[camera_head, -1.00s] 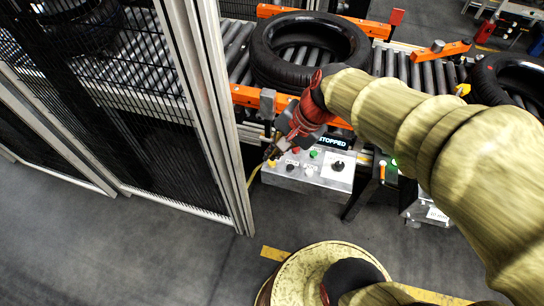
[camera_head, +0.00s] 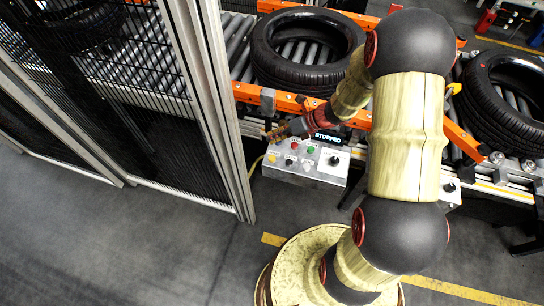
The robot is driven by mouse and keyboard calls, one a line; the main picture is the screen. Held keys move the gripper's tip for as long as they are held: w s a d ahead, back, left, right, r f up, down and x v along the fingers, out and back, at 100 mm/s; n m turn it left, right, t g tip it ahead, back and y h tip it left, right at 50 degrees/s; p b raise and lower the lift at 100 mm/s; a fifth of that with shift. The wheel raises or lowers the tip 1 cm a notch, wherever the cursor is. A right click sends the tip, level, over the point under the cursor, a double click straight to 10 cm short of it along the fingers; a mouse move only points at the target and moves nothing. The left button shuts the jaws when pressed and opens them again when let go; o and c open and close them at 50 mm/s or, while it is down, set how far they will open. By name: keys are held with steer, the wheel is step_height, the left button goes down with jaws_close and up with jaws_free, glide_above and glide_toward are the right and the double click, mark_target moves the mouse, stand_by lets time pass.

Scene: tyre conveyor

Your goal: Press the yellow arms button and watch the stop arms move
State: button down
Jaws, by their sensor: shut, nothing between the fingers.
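The control box (camera_head: 306,177) stands at the front of the conveyor, with a lit display (camera_head: 328,138) reading STOPPED. The yellow button (camera_head: 272,157) is at its left end. Red, green, black and white buttons and a black knob are also on its top. My gripper (camera_head: 272,134) is shut and empty, pointing left. It shows just behind the yellow button, apart from it. An orange arm (camera_head: 466,137) slants at the near side of the conveyor, right of my arm. Another orange piece (camera_head: 460,42) shows at the far side. My arm hides much between them.
One tyre (camera_head: 266,62) lies on the rollers behind the box, another (camera_head: 492,112) at the right. A mesh fence with a metal post (camera_head: 222,110) stands close left of the box. An orange rail (camera_head: 290,102) runs behind it. The front floor is clear.

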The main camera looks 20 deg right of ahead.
steer(key=shift+f, duration=0.1)
steer(key=b, duration=0.7)
glide_above(273, 156)
step_height(273, 156, down, 7)
steer(key=shift+r, duration=0.1)
steer(key=shift+f+b, duration=0.3)
steer(key=shift+f, duration=0.55)
steer(key=shift+f, duration=0.15)
steer(key=shift+f, duration=0.3)
steer(key=shift+f+b, duration=0.35)
steer(key=shift+f, duration=0.15)
stand_by(1.0)
steer(key=shift+r, duration=0.1)
steer(key=shift+r+p, duration=0.85)
steer(key=shift+p, duration=0.05)
steer(key=shift+r, duration=0.1)
